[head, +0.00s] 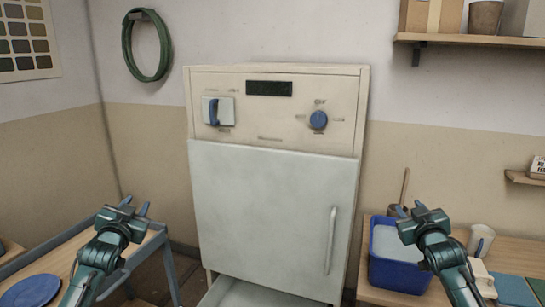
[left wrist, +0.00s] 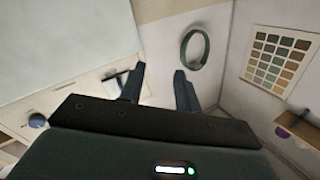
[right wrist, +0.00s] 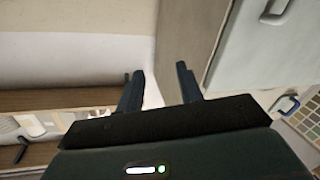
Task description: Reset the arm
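My left gripper (head: 135,208) is raised at the left of the head view, above the left table. In the left wrist view its two fingers (left wrist: 158,88) stand apart with nothing between them. My right gripper (head: 409,210) is raised at the right, in front of the blue bucket. In the right wrist view its fingers (right wrist: 160,90) are also apart and empty. Neither gripper touches anything that I can see.
A cream cabinet (head: 270,215) with a blue lever (head: 213,112), a blue knob (head: 318,120) and a door handle (head: 331,240) stands between the arms. The blue bucket (head: 385,275) and a white cup (head: 481,240) are on the right table. A blue disc (head: 30,291) lies at left.

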